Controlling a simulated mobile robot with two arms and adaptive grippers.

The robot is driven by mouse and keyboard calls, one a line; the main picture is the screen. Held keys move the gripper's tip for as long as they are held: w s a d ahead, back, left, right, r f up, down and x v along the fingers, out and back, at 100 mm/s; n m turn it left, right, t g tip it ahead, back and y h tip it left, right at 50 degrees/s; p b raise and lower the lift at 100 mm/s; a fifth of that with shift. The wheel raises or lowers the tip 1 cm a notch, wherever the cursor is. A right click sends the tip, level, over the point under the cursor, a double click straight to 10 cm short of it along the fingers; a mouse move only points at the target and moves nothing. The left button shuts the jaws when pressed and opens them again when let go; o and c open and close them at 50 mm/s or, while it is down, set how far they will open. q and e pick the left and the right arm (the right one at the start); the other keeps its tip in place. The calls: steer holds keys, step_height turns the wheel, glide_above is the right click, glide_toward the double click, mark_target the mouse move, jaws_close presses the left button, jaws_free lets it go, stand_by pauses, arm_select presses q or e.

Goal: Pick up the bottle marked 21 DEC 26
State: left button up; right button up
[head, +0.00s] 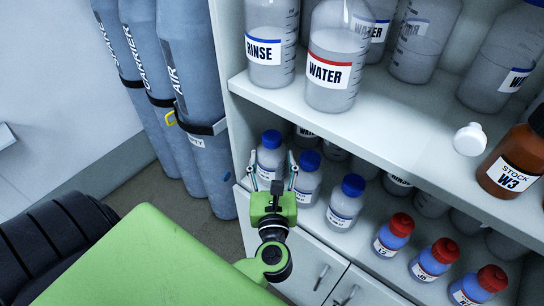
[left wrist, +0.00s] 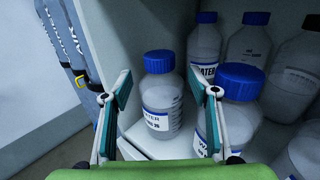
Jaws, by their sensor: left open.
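Blue-capped clear bottles stand on the lower shelf. The leftmost bottle (head: 269,160) has a white label with small print, which I cannot read as a date. It also shows in the left wrist view (left wrist: 161,100), upright between the fingertips in the picture. My left gripper (head: 272,166) is open and empty in front of this bottle; whether the fingers reach around it I cannot tell. A second blue-capped bottle (head: 307,180) stands just right of the gripper, and its label is partly hidden by my right finger in the left wrist view (left wrist: 238,105). My right gripper is not in view.
A third blue-capped bottle (head: 345,203) and several red-capped bottles (head: 394,236) stand further right. The upper shelf (head: 400,110) overhangs, with RINSE (head: 268,50) and WATER (head: 330,75) bottles. Grey gas cylinders (head: 190,75) stand left of the cabinet side.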

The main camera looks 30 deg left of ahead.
mark_target(272, 146)
arm_select(q)
steer(key=shift+x, duration=1.05)
steer(key=p+x, duration=0.3)
steer(key=x, duration=0.2)
steer(key=shift+r, duration=0.1)
steer(key=shift+w+a, duration=0.1)
steer(key=shift+w, duration=0.05)
steer(key=c, duration=0.3)
jaws_close()
